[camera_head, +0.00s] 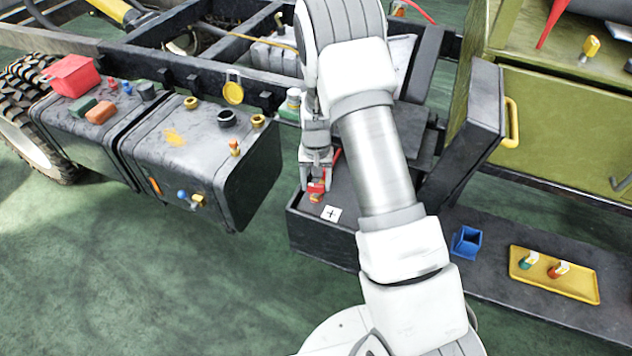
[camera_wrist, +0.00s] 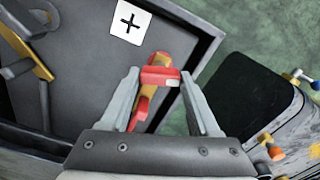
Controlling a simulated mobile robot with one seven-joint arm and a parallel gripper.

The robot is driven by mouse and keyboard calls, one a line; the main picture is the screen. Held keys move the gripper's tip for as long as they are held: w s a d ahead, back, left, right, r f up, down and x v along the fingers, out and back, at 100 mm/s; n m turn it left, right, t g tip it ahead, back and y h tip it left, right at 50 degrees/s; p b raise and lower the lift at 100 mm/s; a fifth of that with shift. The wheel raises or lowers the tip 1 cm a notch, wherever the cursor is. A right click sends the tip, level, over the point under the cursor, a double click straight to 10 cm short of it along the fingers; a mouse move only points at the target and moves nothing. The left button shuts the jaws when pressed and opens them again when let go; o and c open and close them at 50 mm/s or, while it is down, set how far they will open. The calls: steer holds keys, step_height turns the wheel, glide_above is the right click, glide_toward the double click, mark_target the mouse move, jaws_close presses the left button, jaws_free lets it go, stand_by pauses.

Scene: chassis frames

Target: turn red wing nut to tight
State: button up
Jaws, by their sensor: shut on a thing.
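The red wing nut (camera_wrist: 160,76) shows between my gripper's (camera_wrist: 158,82) two fingers in the wrist view. My gripper is shut on it. A yellow-orange part (camera_wrist: 158,60) shows just beyond the nut, and another red piece (camera_wrist: 141,112) lies lower between the fingers. In the head view my gripper (camera_head: 316,184) points down at the red nut (camera_head: 316,187) over the dark battery box. The fingers hide part of the nut there. How far the nut is turned cannot be told.
A white label with a plus sign (camera_head: 331,213) lies on the box beside the nut. A dark tank (camera_head: 205,150) with caps and small fittings stands to the left. A blue bin (camera_head: 466,242) and a yellow tray (camera_head: 553,287) with small items are on the right.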

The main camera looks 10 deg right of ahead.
mark_target(316, 185)
steer(key=shift+m, duration=0.8)
steer(key=o, duration=1.4)
steer(key=shift+c, duration=0.2)
step_height(316, 185, up, 17)
steer(key=p, duration=0.3)
steer(key=shift+r, duration=0.2)
